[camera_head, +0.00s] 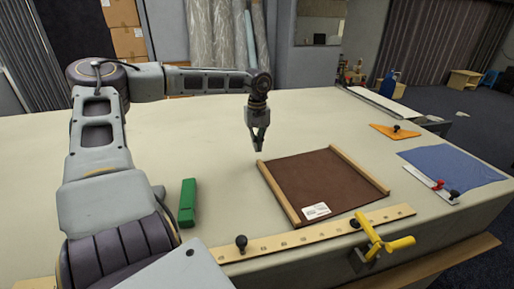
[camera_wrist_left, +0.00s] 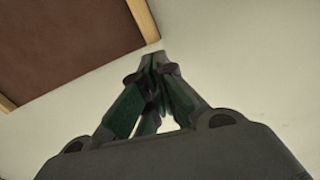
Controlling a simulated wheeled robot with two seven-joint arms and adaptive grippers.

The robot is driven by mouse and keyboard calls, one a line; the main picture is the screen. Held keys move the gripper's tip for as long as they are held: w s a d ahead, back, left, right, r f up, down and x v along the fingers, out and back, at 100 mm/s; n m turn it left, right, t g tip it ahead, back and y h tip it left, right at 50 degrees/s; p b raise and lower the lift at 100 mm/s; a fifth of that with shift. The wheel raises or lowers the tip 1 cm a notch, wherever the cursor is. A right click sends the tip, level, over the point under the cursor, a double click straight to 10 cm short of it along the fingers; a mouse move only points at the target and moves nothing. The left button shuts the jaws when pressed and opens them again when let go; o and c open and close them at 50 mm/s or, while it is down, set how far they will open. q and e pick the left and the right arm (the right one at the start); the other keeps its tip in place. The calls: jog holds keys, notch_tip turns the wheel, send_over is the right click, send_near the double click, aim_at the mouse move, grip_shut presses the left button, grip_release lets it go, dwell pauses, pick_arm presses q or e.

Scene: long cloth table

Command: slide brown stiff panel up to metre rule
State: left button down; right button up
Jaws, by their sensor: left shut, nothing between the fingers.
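The brown stiff panel (camera_head: 322,183) lies flat on the table with light wooden strips along its left and right edges and a white label at its near edge. A corner of the panel (camera_wrist_left: 60,45) also shows in the left wrist view. The metre rule (camera_head: 300,237) is a long pale strip with black knobs along the table's near edge. My left gripper (camera_head: 258,148) is shut and empty, just beyond the panel's far left corner. It shows shut in the wrist view (camera_wrist_left: 158,58). My right gripper is not in view.
A green block (camera_head: 187,203) stands left of the panel. A yellow clamp (camera_head: 382,240) grips the table's near edge by the rule. An orange triangle (camera_head: 395,131) and a blue cloth (camera_head: 455,164) lie to the right. The table left of the gripper is clear.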

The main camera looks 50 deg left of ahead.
pick_arm(q)
notch_tip(320, 180, up, 8)
jog(key=shift+f, duration=0.2)
jog(key=shift+a, duration=0.1)
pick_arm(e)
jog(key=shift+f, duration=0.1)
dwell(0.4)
pick_arm(q)
jog(key=m+t+p, duration=0.1)
jog(key=m, duration=0.1)
jog(key=w+d+m+t+y+p, duration=0.1)
jog(key=m, duration=0.2)
jog(key=w+d+f+m+t+p, duration=0.1)
jog(key=m+p, duration=0.1)
jog(key=shift+w+m+y, duration=0.1)
jog(key=shift+m+y, duration=0.2)
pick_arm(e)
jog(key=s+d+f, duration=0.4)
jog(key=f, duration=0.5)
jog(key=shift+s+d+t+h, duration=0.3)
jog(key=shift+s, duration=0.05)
pick_arm(q)
jog(key=shift+f, duration=0.1)
